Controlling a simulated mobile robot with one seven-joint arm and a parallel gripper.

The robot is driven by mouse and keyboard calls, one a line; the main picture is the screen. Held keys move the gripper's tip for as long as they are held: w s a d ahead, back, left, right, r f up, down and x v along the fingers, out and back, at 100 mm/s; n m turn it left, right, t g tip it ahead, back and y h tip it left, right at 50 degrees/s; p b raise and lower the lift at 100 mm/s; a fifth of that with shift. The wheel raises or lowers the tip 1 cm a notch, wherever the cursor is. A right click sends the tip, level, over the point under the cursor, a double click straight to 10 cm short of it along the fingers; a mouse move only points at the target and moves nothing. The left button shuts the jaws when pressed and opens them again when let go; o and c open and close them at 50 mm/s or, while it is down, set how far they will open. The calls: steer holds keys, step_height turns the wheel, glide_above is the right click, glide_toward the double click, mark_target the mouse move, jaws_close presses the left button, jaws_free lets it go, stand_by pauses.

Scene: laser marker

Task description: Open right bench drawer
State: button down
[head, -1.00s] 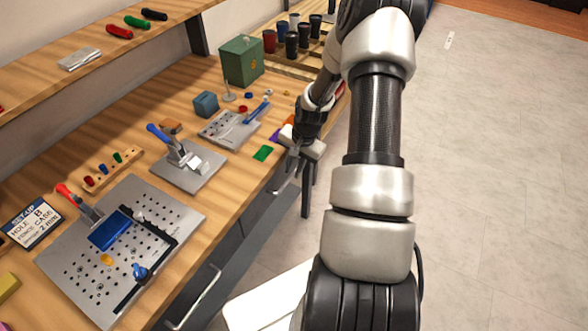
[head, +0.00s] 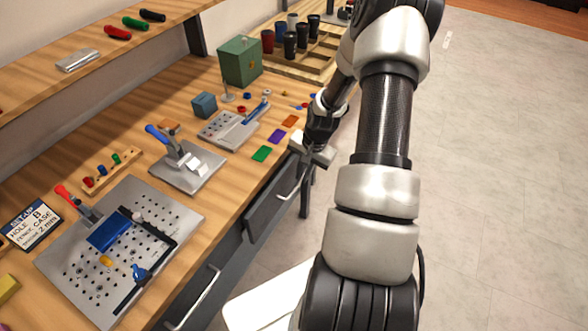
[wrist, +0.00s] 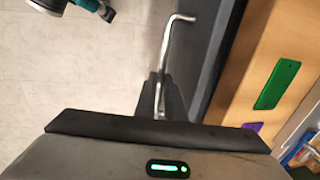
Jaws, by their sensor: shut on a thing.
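The right bench drawer (head: 262,214) has a dark grey front under the bench's front edge and stands partly out from the bench. Its bright metal bar handle (head: 293,188) runs along the front. My gripper (head: 301,166) is at the far end of this handle, shut on it. In the wrist view the handle (wrist: 170,45) runs down to my dark fingers (wrist: 160,98), with the drawer front to its right. The fingertips are small and partly hidden in the head view. The drawer's inside cannot be made out.
A second drawer with a metal handle (head: 200,298) is nearer, at bottom left. On the wooden bench (head: 215,178) lie green (head: 261,154), purple and orange cards, a clamp plate (head: 188,170) and a perforated plate (head: 70,262). The floor (head: 490,180) to the right is clear.

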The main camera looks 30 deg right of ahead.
steer(key=s+d, duration=0.6)
steer(key=s, duration=0.4)
steer(key=s+d+p, duration=0.1)
steer(key=s+d, duration=0.6)
steer(key=s, duration=0.4)
steer(key=shift+s, duration=0.25)
steer(key=c, duration=2.1)
jaws_free()
steer(key=r, duration=0.4)
steer(key=s+d+r+p, duration=0.1)
steer(key=r, duration=0.3)
steer(key=s+r, duration=0.1)
steer(key=r, duration=0.3)
steer(key=shift+d, duration=0.15)
steer(key=shift+f, duration=0.1)
